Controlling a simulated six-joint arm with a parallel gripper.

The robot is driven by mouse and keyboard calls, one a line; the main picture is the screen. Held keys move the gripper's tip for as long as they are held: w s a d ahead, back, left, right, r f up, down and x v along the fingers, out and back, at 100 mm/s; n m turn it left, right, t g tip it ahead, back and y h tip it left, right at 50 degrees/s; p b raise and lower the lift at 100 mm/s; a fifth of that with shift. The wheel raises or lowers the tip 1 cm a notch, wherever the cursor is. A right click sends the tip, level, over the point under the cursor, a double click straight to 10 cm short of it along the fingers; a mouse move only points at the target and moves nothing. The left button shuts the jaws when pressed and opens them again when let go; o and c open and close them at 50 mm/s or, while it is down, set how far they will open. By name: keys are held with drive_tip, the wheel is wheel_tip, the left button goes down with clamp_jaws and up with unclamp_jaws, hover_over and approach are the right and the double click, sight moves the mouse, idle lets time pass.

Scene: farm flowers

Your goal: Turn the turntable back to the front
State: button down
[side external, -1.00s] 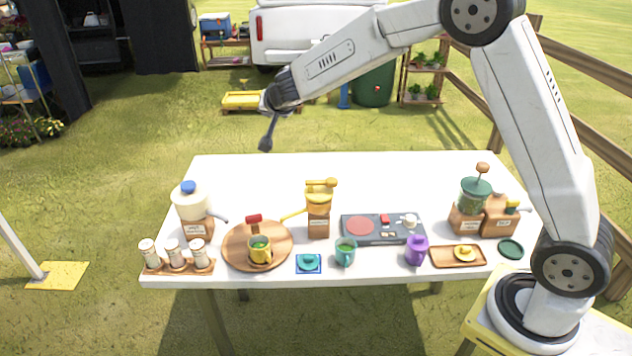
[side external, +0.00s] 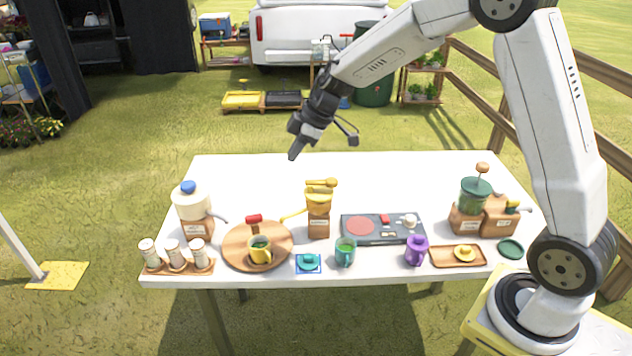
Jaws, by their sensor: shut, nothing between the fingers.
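The turntable (side external: 238,254) is a round wooden disc on the left part of the white table. A yellow mug (side external: 260,249) with dark green contents stands on it near its front edge. A red handle (side external: 254,220) shows at the disc's back edge. My gripper (side external: 292,156) is shut and empty, pointing down in the air above the table's back edge, well above and behind the turntable. It touches nothing.
A wooden stand with a yellow grinder-like top (side external: 319,203) is right of the turntable. A cream pot (side external: 192,203) and shaker rack (side external: 178,266) are left of it. A teal mug (side external: 346,251) and dark panel (side external: 383,235) lie further right. The table's back half (side external: 400,175) is clear.

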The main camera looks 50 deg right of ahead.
drive_tip(key=s+d+f+n+g, duration=0.1)
drive_tip(key=s+f+n+g, duration=0.1)
drive_tip(key=s, duration=0.2)
approach(279, 257)
drive_tip(key=s+d+r, duration=0.2)
drive_tip(key=d+r, duration=0.1)
drive_tip(key=d, duration=0.1)
drive_tip(key=shift+s+d+f, duration=0.15)
drive_tip(key=shift+d, duration=0.05)
drive_tip(key=shift+f, duration=0.1)
drive_tip(key=x, duration=0.9)
drive_tip(key=shift+f, duration=0.3)
drive_tip(key=shift+w+a, duration=0.6)
drive_tip(key=shift+a, duration=0.3)
drive_tip(key=shift+w+a, duration=0.25)
drive_tip(key=shift+a, duration=0.2)
drive_tip(key=shift+w+a, duration=0.25)
drive_tip(key=shift+a, duration=0.2)
drive_tip(key=shift+a, duration=0.1)
